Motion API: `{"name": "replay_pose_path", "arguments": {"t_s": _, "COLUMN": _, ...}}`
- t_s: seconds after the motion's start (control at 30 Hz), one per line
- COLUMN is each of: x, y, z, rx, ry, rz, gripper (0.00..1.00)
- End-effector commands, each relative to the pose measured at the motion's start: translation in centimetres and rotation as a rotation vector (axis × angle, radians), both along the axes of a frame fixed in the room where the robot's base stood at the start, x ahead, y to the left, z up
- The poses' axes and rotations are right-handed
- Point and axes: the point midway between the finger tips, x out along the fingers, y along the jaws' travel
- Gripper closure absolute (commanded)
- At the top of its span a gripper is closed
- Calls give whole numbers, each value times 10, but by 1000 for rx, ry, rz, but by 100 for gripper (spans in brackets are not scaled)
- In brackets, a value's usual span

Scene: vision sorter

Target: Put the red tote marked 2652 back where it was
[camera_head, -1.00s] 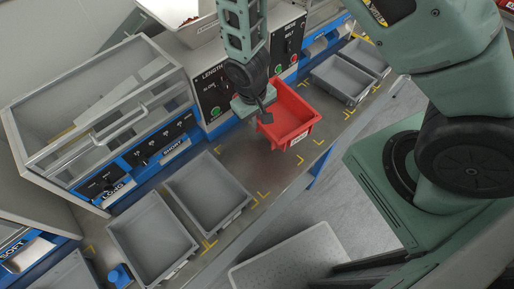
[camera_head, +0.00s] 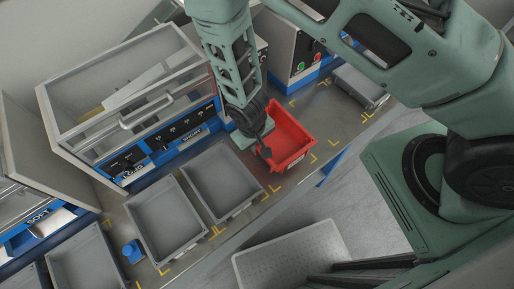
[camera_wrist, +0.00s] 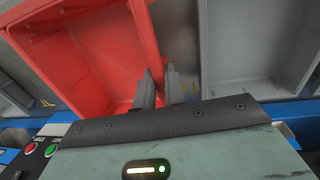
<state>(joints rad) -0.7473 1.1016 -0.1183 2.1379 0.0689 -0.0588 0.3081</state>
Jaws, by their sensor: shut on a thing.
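The red tote (camera_head: 291,140) is an open, empty box with a pale label on its front wall, too small to read. In the head view it is beside the grey totes, over the bench, and I cannot tell whether it touches the bench. My gripper (camera_head: 265,146) is shut on its left wall. In the wrist view the fingers of my gripper (camera_wrist: 161,88) pinch the wall of the red tote (camera_wrist: 90,60). Yellow corner marks on the bench (camera_head: 318,158) show to the right of the tote.
A grey tote (camera_head: 222,215) stands just left of the red one, with another grey tote (camera_head: 163,258) beyond it. A blue cup-like object (camera_head: 132,252) stands further left. A grey tote (camera_head: 361,87) stands at the upper right. Machines with panels (camera_head: 165,146) line the back.

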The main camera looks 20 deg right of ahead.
Motion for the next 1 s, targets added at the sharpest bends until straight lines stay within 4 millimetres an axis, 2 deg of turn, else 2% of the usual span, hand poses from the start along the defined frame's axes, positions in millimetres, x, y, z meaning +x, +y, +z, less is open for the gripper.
{"name": "replay_pose_path", "arguments": {"t_s": 0.3, "x": -1, "y": -1, "z": -36, "rx": -1, "ry": 2, "rz": 0, "gripper": 100}}
{"name": "replay_pose_path", "arguments": {"t_s": 0.73, "x": 0, "y": 0, "z": -44, "rx": 0, "ry": 0, "rz": -1, "gripper": 100}}
{"name": "replay_pose_path", "arguments": {"t_s": 0.8, "x": 0, "y": 0, "z": -43, "rx": 0, "ry": 0, "rz": 0, "gripper": 75}}
{"name": "replay_pose_path", "arguments": {"t_s": 0.83, "x": 0, "y": 0, "z": -43, "rx": 0, "ry": 0, "rz": 0, "gripper": 67}}
{"name": "replay_pose_path", "arguments": {"t_s": 1.0, "x": 0, "y": 0, "z": -43, "rx": 0, "ry": 0, "rz": 0, "gripper": 67}}
